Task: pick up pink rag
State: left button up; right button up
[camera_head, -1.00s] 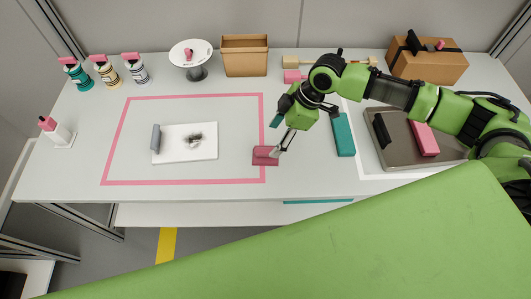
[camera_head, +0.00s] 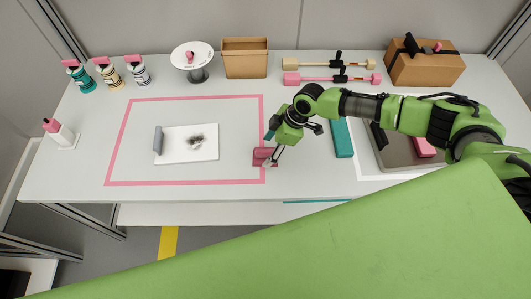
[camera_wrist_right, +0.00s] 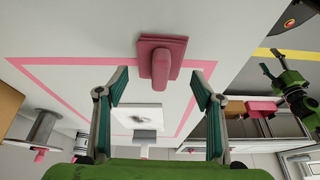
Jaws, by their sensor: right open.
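The pink rag (camera_head: 259,161) lies on the table at the right edge of the pink taped outline. It looks like a flat square with a thicker raised strip on top. My right gripper (camera_head: 269,150) is over it with open fingers, hiding part of it. In the right wrist view, the rag (camera_wrist_right: 160,57) shows ahead of and between the spread teal fingers of the right gripper (camera_wrist_right: 159,75); I see no finger closed on it. A green arm with another gripper (camera_wrist_right: 281,72), apparently my left, shows at the right of that view; its opening is unclear.
A white board (camera_head: 190,154) with a dark smudge and grey roller lies inside the pink outline (camera_head: 180,98). A teal block (camera_head: 342,138) and a grey tray (camera_head: 398,156) lie right. Bottles, a round stand (camera_head: 196,76) and boxes (camera_head: 245,58) stand at the back.

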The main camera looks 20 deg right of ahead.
aim_at(267, 151)
jog(key=shift+x, duration=1.6)
jog(key=c, duration=1.1)
jog(key=shift+r, duration=0.25)
jog(key=shift+r+b, duration=0.3)
jog(key=shift+r, duration=0.3)
jog(key=s+d+r+b, duration=0.2)
jog(key=s+r+b, duration=0.1)
jog(key=s+r, duration=0.8)
jog(key=s, duration=0.3)
jog(key=shift+d+r, duration=0.15)
jog(key=shift+r, duration=0.1)
